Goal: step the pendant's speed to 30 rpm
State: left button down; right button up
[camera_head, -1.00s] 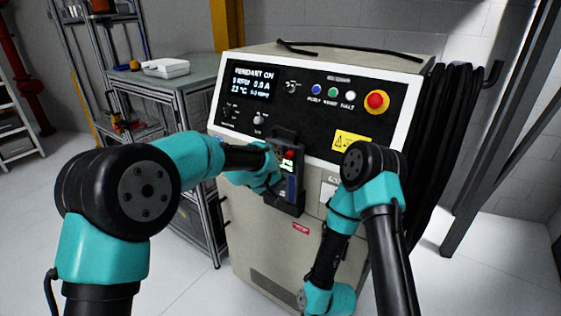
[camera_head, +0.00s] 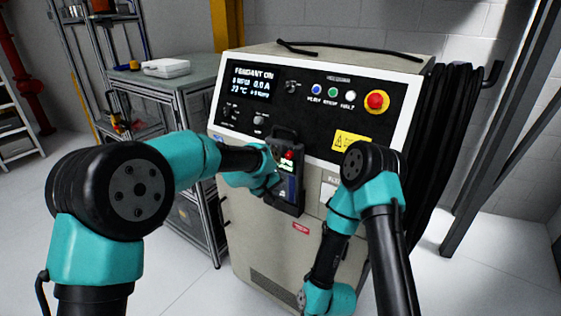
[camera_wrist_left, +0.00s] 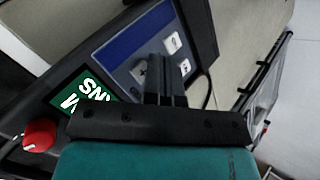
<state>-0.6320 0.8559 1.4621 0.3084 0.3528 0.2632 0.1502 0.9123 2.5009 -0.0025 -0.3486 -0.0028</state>
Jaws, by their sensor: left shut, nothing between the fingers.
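The pendant (camera_head: 292,190) is a dark handheld box hung upright on the front of the grey cabinet (camera_head: 262,240). In the left wrist view the pendant (camera_wrist_left: 122,58) has a blue band, a light key panel with white keys (camera_wrist_left: 172,44), a green screen (camera_wrist_left: 82,92) with white letters, and a red knob (camera_wrist_left: 40,135). My left gripper (camera_head: 275,186) is at the pendant's face. Its fingers (camera_wrist_left: 160,75) are shut and empty, their tips over the key panel beside the white keys. They hide part of the panel; I cannot tell if they touch it. My right gripper is out of view.
The cabinet's display (camera_head: 251,84) shows PENDANT ON and small, blurred figures. A red emergency button (camera_head: 376,101) and several coloured lamps are beside it. My right arm (camera_head: 345,215) is folded in front of the cabinet's right side. A bench (camera_head: 190,85) stands left.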

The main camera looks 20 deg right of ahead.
pick_arm(q)
jog(key=s+a, duration=0.3)
jog(key=a, duration=0.1)
jog(key=shift+s+a, duration=0.35)
dwell(0.8)
jog(key=s+a+f+n+y, duration=0.1)
jog(key=s+a+f+y, duration=0.1)
jog(key=a+f, duration=0.9)
jog(key=s+a+f+y, duration=0.1)
jog(key=s+a+f, duration=0.2)
jog(key=a+f, duration=0.85)
jog(key=s+a+f+g, duration=0.1)
jog(key=s+a+f, duration=0.3)
jog(key=s, duration=0.3)
jog(key=s+a+f+g, duration=0.1)
jog(key=s+a+f, duration=0.2)
jog(key=s+a, duration=0.3)
jog(key=s+a+f+n+g+y, duration=0.1)
jog(key=s+a+f, duration=0.3)
jog(key=s+a, duration=0.2)
jog(key=shift+s+f, duration=0.35)
jog(key=shift+s, duration=0.7)
